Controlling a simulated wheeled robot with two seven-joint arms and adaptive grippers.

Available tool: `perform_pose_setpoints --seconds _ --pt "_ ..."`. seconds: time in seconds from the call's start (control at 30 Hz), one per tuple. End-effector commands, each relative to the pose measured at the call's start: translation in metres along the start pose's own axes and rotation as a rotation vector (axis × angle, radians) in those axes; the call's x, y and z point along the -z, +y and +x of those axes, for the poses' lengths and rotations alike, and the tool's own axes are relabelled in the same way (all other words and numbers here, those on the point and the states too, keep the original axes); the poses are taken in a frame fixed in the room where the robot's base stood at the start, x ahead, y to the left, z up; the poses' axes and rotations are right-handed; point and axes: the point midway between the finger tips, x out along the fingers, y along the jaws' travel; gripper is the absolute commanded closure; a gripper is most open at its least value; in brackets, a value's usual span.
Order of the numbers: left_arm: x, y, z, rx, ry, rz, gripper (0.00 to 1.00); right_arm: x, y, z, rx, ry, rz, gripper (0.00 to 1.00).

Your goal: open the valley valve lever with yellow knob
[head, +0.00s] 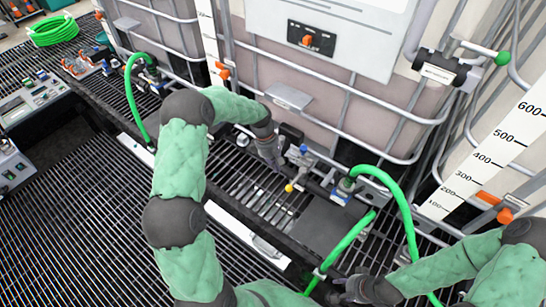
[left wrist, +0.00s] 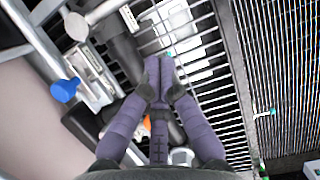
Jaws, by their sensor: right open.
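The yellow knob (head: 289,188) is on a short lever at the valve assembly, low in front of the middle tank in the head view. A blue handle (head: 303,148) is just above it. My left gripper (head: 278,166) points down, a little up and left of the yellow knob and apart from it. In the left wrist view my left gripper's fingers (left wrist: 159,68) meet at the tips, with nothing visible held. That view shows a blue knob (left wrist: 65,90) on the left; I cannot make out the yellow knob there. My right gripper (head: 342,290) is open at the bottom of the head view.
Green hoses (head: 410,210) loop from the valve area toward my right gripper. Caged tanks (head: 310,85) stand behind the valves. A green-knobbed lever (head: 502,58) is at upper right. A dark grated floor (head: 90,230) lies in front; a device panel (head: 30,100) is at left.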

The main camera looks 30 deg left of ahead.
Motion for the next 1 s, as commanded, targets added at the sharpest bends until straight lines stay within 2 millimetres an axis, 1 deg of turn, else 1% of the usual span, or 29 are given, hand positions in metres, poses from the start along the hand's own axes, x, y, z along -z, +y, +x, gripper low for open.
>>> perform_pose_setpoints --seconds 0.03,0.1,0.2,0.3,0.5,1.0 --pt "0.000 -0.001 0.010 0.003 -0.001 0.000 1.00 0.000 0.000 0.000 0.000 0.000 0.000 0.57" --pt "0.000 -0.001 0.023 0.003 -0.001 0.000 1.00 0.000 0.000 0.000 0.000 0.000 0.000 0.57" --pt "-0.016 0.000 0.027 0.001 -0.001 0.004 1.00 0.000 -0.001 -0.002 0.000 0.000 0.000 0.57" --pt "-0.025 0.000 0.032 0.000 0.000 0.003 1.00 0.000 -0.001 -0.003 0.000 0.000 0.000 0.57" --pt "-0.035 0.000 0.038 0.000 0.000 0.001 1.00 0.000 -0.001 -0.003 0.000 0.000 0.000 0.57" --pt "-0.038 0.001 0.039 -0.003 0.000 -0.009 1.00 0.000 -0.001 -0.003 0.000 0.000 0.000 0.57"
